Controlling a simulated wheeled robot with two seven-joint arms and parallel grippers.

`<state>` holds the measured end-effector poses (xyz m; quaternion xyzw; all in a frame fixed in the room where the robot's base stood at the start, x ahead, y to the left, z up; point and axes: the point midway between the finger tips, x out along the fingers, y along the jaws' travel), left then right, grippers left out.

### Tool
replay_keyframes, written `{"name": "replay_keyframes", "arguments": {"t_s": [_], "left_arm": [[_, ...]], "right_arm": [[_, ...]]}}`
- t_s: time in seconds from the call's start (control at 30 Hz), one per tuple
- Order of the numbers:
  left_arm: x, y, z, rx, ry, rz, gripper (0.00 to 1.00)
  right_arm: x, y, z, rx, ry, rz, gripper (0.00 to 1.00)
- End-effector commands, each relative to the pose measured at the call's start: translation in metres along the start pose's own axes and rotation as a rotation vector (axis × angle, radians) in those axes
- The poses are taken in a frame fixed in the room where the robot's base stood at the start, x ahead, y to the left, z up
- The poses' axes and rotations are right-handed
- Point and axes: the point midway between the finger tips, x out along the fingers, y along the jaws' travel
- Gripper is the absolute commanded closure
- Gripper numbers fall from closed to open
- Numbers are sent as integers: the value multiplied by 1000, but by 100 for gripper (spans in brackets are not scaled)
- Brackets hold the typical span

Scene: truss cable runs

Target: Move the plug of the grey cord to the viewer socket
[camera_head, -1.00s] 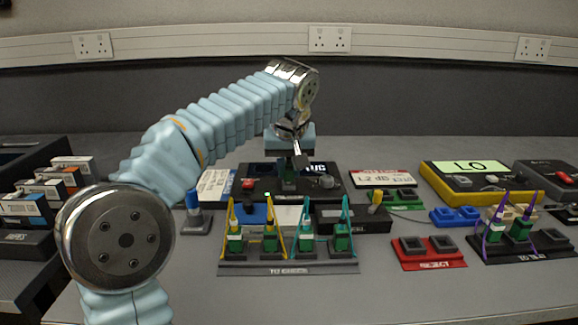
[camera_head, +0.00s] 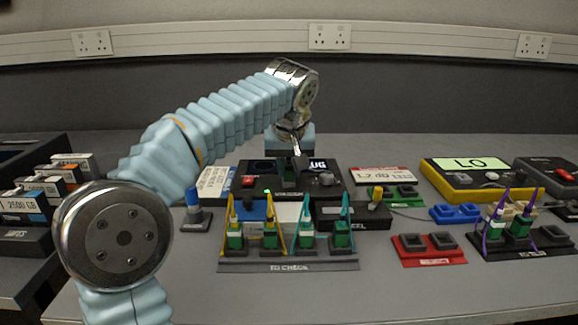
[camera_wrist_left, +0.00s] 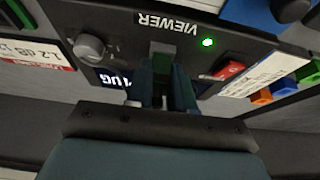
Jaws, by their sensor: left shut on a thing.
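The black viewer box (camera_head: 250,181) stands at the back middle, with a red button, a grey knob and a small lit green light (camera_head: 267,192). In the left wrist view its front edge reads VIEWER (camera_wrist_left: 166,22) upside down and the green light (camera_wrist_left: 208,42) is lit. My left gripper (camera_wrist_left: 165,92) is shut on a dark green plug (camera_wrist_left: 161,62), whose end is at the viewer's socket. How deep it sits is hidden. The plug's cord is not clearly seen. A thin grey cord (camera_head: 408,216) runs right from near the black reel box (camera_head: 352,217). My right gripper is not in view.
In front is the TO CHECK rack (camera_head: 288,266) with several green plugs on yellow and teal cords. A red block (camera_head: 430,248), blue block (camera_head: 455,214) and yellow LO box (camera_head: 480,178) stand to the right. A blue-topped plug (camera_head: 194,198) stands left.

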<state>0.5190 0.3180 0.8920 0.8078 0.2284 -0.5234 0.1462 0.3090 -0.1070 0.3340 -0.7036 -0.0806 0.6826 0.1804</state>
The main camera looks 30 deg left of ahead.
Motion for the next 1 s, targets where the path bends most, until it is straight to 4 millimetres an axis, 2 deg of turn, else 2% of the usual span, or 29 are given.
{"name": "replay_keyframes", "arguments": {"t_s": [0.43, 0.47, 0.63, 1.0], "left_arm": [[1, 0, 0, 0, -1, 0, 100], [1, 0, 0, 0, -1, 0, 73], [1, 0, 0, 0, -1, 0, 48], [0, 0, 0, 0, 0, 0, 48]], "right_arm": [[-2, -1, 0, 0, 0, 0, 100], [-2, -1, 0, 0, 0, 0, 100], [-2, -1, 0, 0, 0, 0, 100], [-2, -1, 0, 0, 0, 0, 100]]}}
